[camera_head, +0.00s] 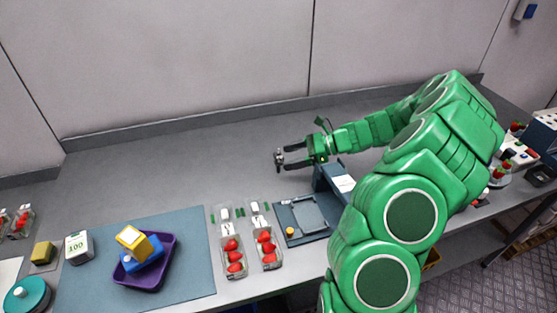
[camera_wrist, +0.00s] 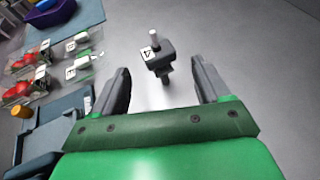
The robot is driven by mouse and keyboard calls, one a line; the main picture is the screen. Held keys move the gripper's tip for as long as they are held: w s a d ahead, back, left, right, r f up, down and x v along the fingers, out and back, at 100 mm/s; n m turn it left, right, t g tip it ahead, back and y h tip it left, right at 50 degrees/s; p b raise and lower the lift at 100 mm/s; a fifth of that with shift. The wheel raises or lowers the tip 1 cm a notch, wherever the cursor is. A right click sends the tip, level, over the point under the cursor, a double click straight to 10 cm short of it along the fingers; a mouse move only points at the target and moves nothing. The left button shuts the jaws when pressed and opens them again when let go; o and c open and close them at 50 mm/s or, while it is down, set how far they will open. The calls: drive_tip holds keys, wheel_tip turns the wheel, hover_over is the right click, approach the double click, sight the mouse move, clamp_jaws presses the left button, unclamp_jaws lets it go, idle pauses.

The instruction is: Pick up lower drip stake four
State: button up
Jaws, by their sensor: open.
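A drip stake (camera_wrist: 165,57), a small dark block with a white tag reading 4 and a pale peg on top, shows in the wrist view ahead of my gripper. My gripper (camera_wrist: 160,67) is open, with one finger on each side of the stake's line and clear gaps to both. In the head view my gripper (camera_head: 281,160) is over the back middle of the grey bench. The stake there is small and partly hidden by the fingers. I cannot tell how its lower end stands on the bench.
A blue-grey device with a flat plate (camera_head: 303,216) stands nearest my arm. Two clear punnets of red berries (camera_head: 233,262) lie left of it. A purple tray (camera_head: 148,281) with blue and yellow blocks sits on a blue mat (camera_head: 195,262). The bench's back left is clear.

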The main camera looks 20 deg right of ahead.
drive_tip(key=shift+x, duration=1.6)
drive_tip(key=shift+f, duration=0.15)
drive_tip(key=shift+c, duration=0.4)
drive_tip(key=shift+d, duration=0.1)
drive_tip(key=c, duration=1)
drive_tip(key=shift+c, duration=0.2)
drive_tip(key=shift+r, duration=0.75)
drive_tip(key=s+a+r, duration=0.1)
drive_tip(key=s+r, duration=1)
drive_tip(key=s, duration=0.3)
drive_tip(key=shift+a+r, duration=0.3)
